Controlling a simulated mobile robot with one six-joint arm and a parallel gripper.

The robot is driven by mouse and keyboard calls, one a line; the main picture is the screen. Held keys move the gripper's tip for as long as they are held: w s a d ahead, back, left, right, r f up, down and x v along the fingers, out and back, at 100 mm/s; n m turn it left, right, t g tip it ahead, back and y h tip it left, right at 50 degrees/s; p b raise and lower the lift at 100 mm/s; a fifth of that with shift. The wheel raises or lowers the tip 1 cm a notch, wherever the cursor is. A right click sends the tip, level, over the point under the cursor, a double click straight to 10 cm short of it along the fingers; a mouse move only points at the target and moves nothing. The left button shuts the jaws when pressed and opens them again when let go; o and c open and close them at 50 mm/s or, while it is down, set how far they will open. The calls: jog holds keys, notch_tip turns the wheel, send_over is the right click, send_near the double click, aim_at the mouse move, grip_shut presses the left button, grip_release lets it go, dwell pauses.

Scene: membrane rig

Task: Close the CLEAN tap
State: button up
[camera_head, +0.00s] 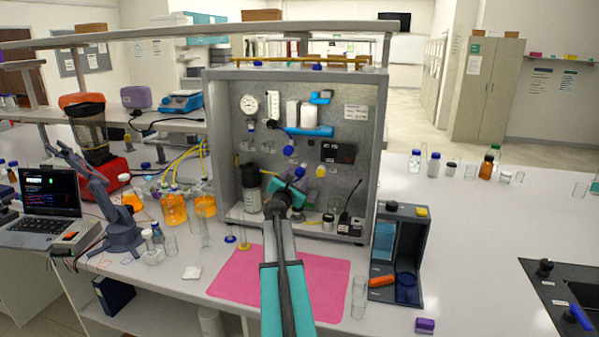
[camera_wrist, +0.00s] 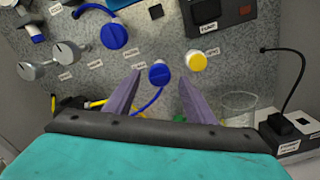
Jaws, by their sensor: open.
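A rig panel (camera_head: 350,190) with several knobs and taps stands inside a grey frame on the bench. In the wrist view a small blue knob (camera_wrist: 158,74) sits between my gripper's fingertips, with a yellow knob (camera_wrist: 197,60) to its right. A larger blue knob (camera_wrist: 113,36) and grey tap handles (camera_wrist: 66,52) are to the upper left. Small labels are beside them, but I cannot read which one says CLEAN. My gripper (camera_wrist: 160,82) is open, facing the panel; its two purple-grey fingers are on either side of the small blue knob. I cannot tell whether they touch it.
A clear beaker (camera_wrist: 238,108) and a black-and-white box with a cable (camera_wrist: 290,132) stand low at the right. A dark bottle (camera_head: 250,190) stands at the rig's left. A pink mat (camera_head: 235,285) lies under my arm, with a dark open box (camera_head: 415,250) to its right.

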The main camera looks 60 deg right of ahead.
aim_at(299, 174)
jog(key=shift+p+x, duration=0.65)
jog(key=shift+x, duration=1.85)
jog(key=shift+w, duration=0.1)
jog(key=c, duration=1.1)
